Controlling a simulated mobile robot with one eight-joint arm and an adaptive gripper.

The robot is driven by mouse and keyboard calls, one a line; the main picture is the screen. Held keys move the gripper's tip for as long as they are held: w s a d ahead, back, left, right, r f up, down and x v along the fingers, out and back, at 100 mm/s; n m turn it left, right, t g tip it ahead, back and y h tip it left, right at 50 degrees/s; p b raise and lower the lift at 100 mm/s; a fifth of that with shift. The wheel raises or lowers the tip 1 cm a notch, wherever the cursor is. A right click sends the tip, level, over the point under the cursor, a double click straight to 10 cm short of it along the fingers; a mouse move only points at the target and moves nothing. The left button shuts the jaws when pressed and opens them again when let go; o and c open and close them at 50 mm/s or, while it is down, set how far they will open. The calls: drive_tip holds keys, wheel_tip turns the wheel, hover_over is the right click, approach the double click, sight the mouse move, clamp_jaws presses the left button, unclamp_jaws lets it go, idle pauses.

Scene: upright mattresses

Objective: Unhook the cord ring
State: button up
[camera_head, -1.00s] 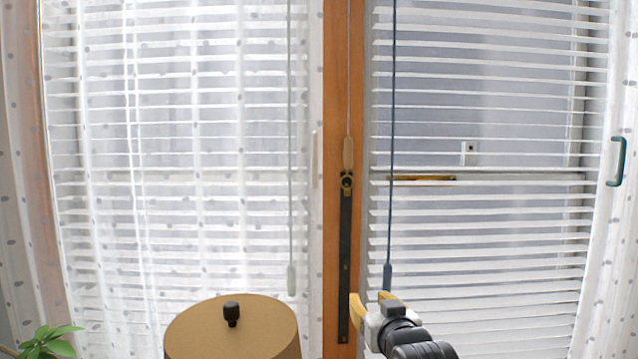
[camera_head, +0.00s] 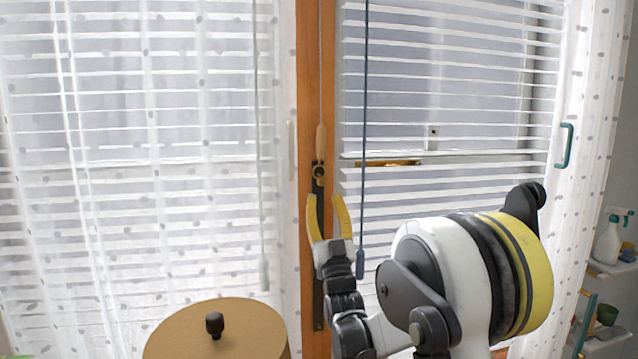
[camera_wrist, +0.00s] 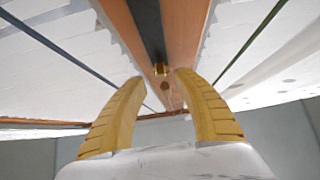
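The cord ring (camera_head: 318,171) is a small ring on the dark metal strip of the wooden window post, just under a tan wooden cord pull (camera_head: 320,138). A thin cord runs up from the pull. In the wrist view a brass-coloured fitting (camera_wrist: 161,70) shows at the strip's end, just beyond the fingertips; whether the ring sits on it is too small to tell. My gripper (camera_head: 325,198) is open and empty, its yellow fingers pointing up just below the ring. In the wrist view my gripper (camera_wrist: 160,77) has the fitting roughly centred between its tips.
A dark blue blind cord (camera_head: 363,150) hangs close to the right of my gripper. A pale cord (camera_head: 260,170) hangs left of the post. A round tan top with a black knob (camera_head: 225,330) stands low at left. White blinds (camera_head: 450,100) lie behind; a shelf with bottles (camera_head: 608,268) is far right.

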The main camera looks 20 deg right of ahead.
sight(320, 183)
drive_tip(key=x, duration=0.5)
drive_tip(key=shift+w+r, duration=0.15)
drive_tip(key=shift+w, duration=0.1)
clamp_jaws()
